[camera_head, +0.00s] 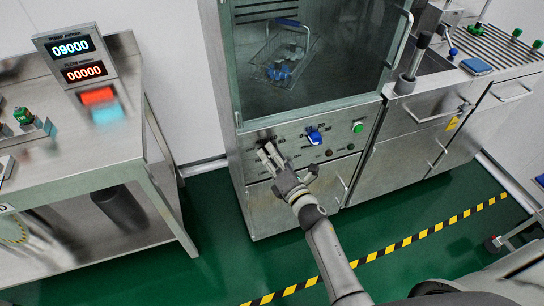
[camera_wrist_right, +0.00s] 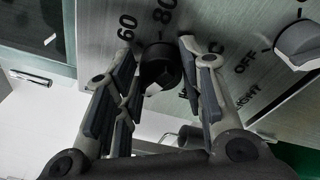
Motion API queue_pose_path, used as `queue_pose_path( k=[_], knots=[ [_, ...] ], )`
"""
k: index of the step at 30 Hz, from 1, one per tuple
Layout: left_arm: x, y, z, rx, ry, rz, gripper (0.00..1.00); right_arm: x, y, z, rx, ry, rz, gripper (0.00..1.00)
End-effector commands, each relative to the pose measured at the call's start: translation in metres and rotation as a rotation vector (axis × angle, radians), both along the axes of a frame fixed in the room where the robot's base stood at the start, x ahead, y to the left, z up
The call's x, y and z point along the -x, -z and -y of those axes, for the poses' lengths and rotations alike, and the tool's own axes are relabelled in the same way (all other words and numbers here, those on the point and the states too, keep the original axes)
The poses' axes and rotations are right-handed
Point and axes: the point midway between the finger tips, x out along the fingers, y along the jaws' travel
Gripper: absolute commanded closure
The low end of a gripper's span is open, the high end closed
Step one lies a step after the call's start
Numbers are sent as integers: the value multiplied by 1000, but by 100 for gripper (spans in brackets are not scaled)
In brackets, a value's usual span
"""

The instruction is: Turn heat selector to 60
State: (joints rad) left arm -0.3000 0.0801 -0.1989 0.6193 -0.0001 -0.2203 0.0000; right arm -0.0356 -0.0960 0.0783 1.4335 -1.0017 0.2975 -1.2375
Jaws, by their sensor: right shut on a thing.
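My right gripper (camera_head: 269,152) reaches the lower front panel of the steel washer (camera_head: 345,133) in the head view. In the right wrist view, its fingers (camera_wrist_right: 160,62) stand on both sides of the black round heat selector (camera_wrist_right: 157,66) and are shut on it. The printed marks "60" (camera_wrist_right: 127,27) and "80" (camera_wrist_right: 165,17) show around the selector. Another mark on its right is partly covered by a finger. I cannot tell which mark the selector points to. In the head view the fingers hide the selector. My left gripper is out of view.
A grey knob (camera_wrist_right: 300,42) with "OFF" beside it sits right of the selector. A steel table (camera_head: 118,150) stands left; green floor lies clear between.

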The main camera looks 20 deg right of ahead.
Motion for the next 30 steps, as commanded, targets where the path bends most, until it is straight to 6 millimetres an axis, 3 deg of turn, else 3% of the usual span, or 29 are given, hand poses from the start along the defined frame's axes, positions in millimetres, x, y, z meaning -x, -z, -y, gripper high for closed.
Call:
queue_pose_path(
  k=[8, 30],
  knots=[
    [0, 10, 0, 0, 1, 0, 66, 1, 5, 1, -169, 0, -9, 87],
    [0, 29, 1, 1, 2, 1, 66, 1, 8, -1, -868, 2, -36, 87]
  ],
)
